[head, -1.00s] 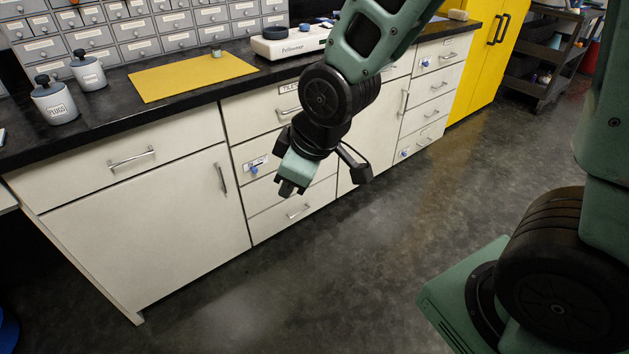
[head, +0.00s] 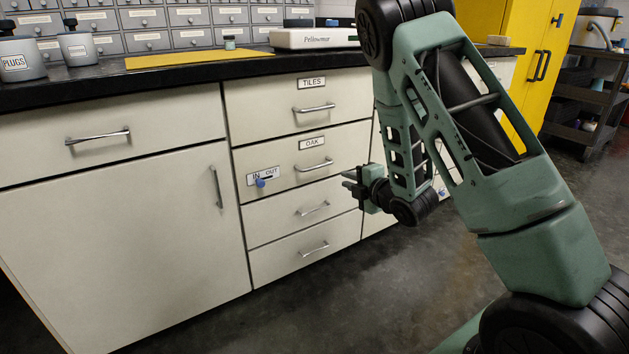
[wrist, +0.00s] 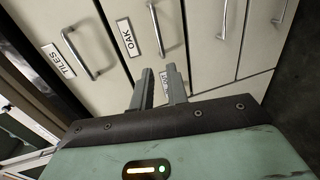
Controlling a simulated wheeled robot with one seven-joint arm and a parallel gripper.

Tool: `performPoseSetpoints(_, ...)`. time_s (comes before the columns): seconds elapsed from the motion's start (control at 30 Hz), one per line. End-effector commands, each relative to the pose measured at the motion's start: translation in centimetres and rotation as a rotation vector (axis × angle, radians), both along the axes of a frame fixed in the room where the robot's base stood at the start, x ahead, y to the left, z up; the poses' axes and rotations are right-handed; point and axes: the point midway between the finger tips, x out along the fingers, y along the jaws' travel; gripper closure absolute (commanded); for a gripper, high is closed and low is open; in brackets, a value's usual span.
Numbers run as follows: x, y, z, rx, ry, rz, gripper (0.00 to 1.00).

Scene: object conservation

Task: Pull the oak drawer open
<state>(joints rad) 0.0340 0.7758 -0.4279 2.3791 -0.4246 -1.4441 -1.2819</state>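The oak drawer (head: 345,147) is the second front down in the cabinet's middle column, with an "OAK" label (head: 312,143) and a silver bar handle (head: 315,166). Its front looks flush with its neighbours, so it is shut. A blue knob (head: 262,182) sits by an "IN OUT" plate at its lower left. My gripper (head: 347,180) is right of the handle and slightly lower, apart from it. In the wrist view, my gripper (wrist: 157,82) has its fingers apart with nothing held. There the oak handle (wrist: 154,28) lies beyond the fingertips.
The tiles drawer (head: 275,104) is directly above, and two unlabelled drawers are below. A wide cabinet door (head: 120,240) stands left. The black worktop (head: 190,72) edge overhangs the drawers. The floor (head: 330,310) in front is clear.

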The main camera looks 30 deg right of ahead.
Motion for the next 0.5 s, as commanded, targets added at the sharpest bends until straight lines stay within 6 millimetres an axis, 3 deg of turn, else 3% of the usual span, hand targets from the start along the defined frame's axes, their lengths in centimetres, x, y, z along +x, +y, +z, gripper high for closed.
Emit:
performPoseSetpoints(0.17,1.8,0.1,-0.5,-0.007,-0.007,0.007,0.84)
performPoseSetpoints(0.5,8.6,0.3,-2.0,-0.005,-0.007,0.005,0.84)
